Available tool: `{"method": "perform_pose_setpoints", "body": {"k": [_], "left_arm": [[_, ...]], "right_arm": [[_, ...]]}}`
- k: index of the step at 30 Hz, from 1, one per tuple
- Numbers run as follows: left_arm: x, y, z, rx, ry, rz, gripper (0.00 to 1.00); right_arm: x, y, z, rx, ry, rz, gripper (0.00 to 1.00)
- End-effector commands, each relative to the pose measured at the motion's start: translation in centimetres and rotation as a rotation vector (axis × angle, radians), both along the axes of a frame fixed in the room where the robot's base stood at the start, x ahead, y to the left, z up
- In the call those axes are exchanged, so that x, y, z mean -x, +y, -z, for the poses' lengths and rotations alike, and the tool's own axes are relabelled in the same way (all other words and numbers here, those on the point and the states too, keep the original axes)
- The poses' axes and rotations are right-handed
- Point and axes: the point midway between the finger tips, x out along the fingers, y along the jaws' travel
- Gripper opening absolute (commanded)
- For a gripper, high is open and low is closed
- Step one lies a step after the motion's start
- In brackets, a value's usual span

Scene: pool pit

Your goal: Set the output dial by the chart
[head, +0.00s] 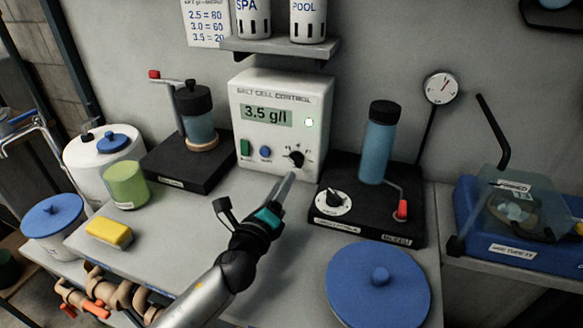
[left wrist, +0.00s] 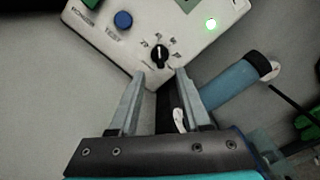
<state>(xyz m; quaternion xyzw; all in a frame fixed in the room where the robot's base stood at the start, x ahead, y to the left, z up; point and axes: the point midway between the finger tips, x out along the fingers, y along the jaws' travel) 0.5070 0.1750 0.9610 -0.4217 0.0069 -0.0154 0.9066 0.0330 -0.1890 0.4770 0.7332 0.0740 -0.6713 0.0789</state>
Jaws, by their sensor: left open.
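The white salt cell control box (head: 283,85) stands against the wall, its screen (head: 267,115) reading 3.5 g/l beside a lit green lamp. Its black output dial (head: 296,158) is at the lower right of the front, and it shows in the left wrist view (left wrist: 160,55) with numbers around it; its exact setting is too small to tell. The chart (head: 206,24) on the wall lists 2.5 = 80, 3.0 = 60 and 3.5 = 20, its top cut off. My left gripper (head: 285,185) is open and empty, fingertips just short of the dial, which lies ahead between them (left wrist: 160,76).
A green button (head: 245,147) and a blue button (head: 265,152) sit left of the dial. A black base (head: 365,222) with a blue cylinder (head: 377,145) and another knob (head: 334,199) stands close right. A blue lid (head: 378,290) lies in front. A shelf (head: 277,48) overhangs the box.

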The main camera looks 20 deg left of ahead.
Motion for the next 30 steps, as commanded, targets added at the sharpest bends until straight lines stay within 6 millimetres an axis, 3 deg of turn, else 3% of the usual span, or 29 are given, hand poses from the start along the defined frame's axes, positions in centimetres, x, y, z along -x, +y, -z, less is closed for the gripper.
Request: {"method": "perform_pose_setpoints", "body": {"k": [9,15,27,30], "left_arm": [[-4.7,-0.2,0.0,0.003,-0.002,0.001,0.47],[-6.5,-0.3,0.1,0.002,0.001,0.001,0.47],[-7.0,-0.3,0.0,0.002,0.001,0.001,0.47],[-7.0,-0.3,0.0,0.002,0.001,0.001,0.39]], "right_arm": [[-0.3,0.2,0.5,-0.003,-0.005,0.001,0.0],[-0.3,0.2,0.8,-0.003,-0.005,0.001,0.0],[-0.3,0.2,0.9,-0.003,-0.005,0.002,0.0],[-0.3,0.2,0.9,-0.002,-0.006,0.002,0.0]]}}
